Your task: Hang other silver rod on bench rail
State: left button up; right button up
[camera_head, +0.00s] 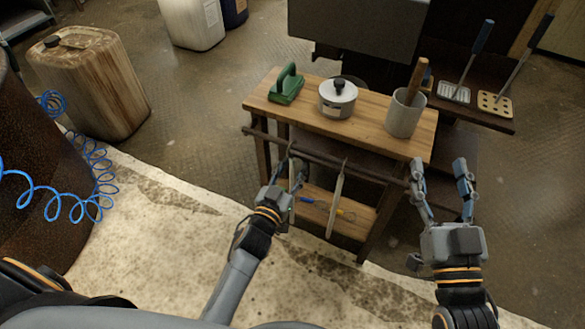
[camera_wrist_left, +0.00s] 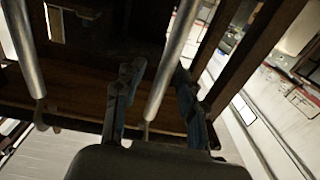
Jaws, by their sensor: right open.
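A dark bench rail (camera_head: 320,157) runs along the front of the wooden bench (camera_head: 362,123). One silver rod (camera_head: 336,200) hangs down from the rail near its middle. Another silver rod (camera_head: 292,204) hangs further left, partly hidden by my left gripper (camera_head: 291,172). In the left wrist view, this rod (camera_wrist_left: 172,60) passes between the fingers of my left gripper (camera_wrist_left: 157,88), which stand apart with gaps beside it. The other rod (camera_wrist_left: 24,45) is at the left there. Thin hooked ends show on both. My right gripper (camera_head: 439,180) is open and empty beside the bench's right end.
A dark side shelf (camera_head: 478,113) holds spatulas.

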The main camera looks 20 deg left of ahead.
pick_arm(q)
jog(key=shift+s, duration=0.1)
jog(key=s+a, duration=0.1)
jog(key=s, duration=1)
jog(key=shift+s+a, duration=0.3)
jog(key=shift+s, duration=0.05)
dwell(0.4)
